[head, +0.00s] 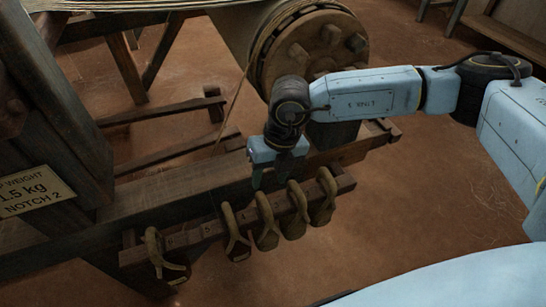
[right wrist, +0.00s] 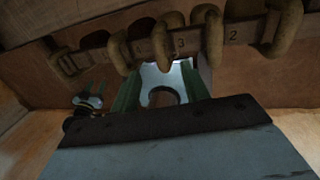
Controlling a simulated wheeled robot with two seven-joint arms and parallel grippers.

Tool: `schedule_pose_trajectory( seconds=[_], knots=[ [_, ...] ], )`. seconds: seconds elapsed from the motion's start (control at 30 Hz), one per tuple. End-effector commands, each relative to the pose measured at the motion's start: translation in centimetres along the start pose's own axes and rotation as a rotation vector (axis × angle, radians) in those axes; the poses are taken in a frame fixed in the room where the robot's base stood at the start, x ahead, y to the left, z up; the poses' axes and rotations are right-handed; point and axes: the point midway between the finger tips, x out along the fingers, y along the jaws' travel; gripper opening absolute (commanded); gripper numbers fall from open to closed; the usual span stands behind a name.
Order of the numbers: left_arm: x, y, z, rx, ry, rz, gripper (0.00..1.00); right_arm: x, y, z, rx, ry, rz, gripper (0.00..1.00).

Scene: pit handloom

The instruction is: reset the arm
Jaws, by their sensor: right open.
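My right arm (head: 365,95) reaches in from the right in the head view, its forearm level and its wrist bent down. My right gripper (head: 276,174) points down just behind the notched wooden rail, close to the hanging hooks. In the right wrist view its two green fingers (right wrist: 158,90) stand apart with no object gripped between them. A pale curved surface shows beyond the gap. Whether the fingers touch the rail is unclear. My left gripper does not show in the head view.
Several hooked weights (head: 265,224) hang on the rail (head: 203,235), which also shows numbered in the right wrist view (right wrist: 232,31). A wooden beam (head: 165,195) runs behind it. A pegged drum (head: 315,45) stands beyond my forearm. A placard (head: 35,193) reads 1.5 kg, NOTCH 2.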

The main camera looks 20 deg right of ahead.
Motion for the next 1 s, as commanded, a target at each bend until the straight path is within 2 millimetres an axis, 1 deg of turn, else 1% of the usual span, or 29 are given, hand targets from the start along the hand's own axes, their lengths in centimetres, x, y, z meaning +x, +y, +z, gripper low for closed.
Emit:
schedule_pose_trajectory(
  seconds=[0.03,0.1,0.2,0.3,0.53,0.63,0.67,0.77,1.0],
  knots=[
    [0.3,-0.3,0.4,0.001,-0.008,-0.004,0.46,-1.2,0.1,0.0,-0.001,-0.003,0.001,0.46],
    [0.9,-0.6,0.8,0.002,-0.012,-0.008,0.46,-2.2,0.1,0.1,0.0,-0.002,0.001,0.46],
    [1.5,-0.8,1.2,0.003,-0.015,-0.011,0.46,-3.2,0.0,0.0,0.0,-0.002,0.001,0.46],
    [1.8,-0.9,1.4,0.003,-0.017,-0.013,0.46,-3.7,0.0,0.0,-0.001,-0.001,0.001,0.46],
    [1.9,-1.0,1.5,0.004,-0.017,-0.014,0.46,-3.9,0.1,0.0,-0.002,-0.001,0.001,0.46],
    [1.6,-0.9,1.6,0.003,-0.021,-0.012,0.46,-4.8,0.2,0.0,-0.001,-0.001,0.001,0.46],
    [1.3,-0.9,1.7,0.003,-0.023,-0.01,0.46,-5.2,0.3,0.0,-0.001,-0.001,0.001,0.46],
    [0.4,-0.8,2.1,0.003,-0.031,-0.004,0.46,-7.6,0.8,0.0,-0.001,-0.002,0.001,0.46],
    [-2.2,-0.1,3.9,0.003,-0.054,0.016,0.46,-14.4,2.2,0.0,-0.002,-0.002,0.001,0.46]
  ],
)
